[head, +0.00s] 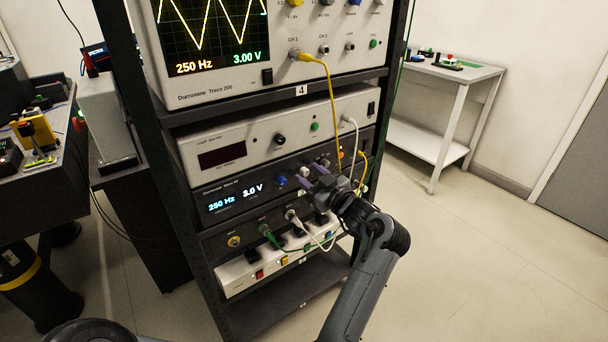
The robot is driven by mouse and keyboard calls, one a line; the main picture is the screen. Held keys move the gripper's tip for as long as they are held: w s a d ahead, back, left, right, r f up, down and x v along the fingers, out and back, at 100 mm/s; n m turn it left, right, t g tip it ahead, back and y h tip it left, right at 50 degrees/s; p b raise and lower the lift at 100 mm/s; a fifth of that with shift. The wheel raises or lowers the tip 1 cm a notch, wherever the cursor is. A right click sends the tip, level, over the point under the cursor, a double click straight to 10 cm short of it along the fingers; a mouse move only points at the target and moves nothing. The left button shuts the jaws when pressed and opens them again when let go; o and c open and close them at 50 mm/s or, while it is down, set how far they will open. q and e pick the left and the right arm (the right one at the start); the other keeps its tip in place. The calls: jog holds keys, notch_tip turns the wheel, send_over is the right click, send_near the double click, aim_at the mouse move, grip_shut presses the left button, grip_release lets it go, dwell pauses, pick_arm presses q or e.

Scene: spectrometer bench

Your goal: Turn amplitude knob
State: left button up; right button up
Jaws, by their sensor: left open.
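The function generator (205,193) is the dark unit in the rack, its display reading 250 Hz and 3.0 V. On its panel are a blue knob (282,181) and a pale knob (305,171). I cannot read the labels to tell which is the amplitude knob. The gripper hides part of the panel's right side. My right gripper is not in view.
An oscilloscope (205,95) above shows a triangle wave, 250 Hz and 3.00 V. A yellow cable (332,90) and white cables hang near the gripper. A power strip (235,278) lies below. Side benches stand left and right (450,72). Floor right of the rack is clear.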

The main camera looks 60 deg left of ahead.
pick_arm(q)
jog(key=shift+a, duration=0.35)
jog(key=shift+d, duration=0.15)
jog(key=shift+c, duration=0.7)
grip_shut()
jog(key=shift+f+n, duration=0.1)
jog(key=shift+n, duration=0.8)
jog(key=shift+s+n, duration=0.1)
jog(key=shift+n, duration=1)
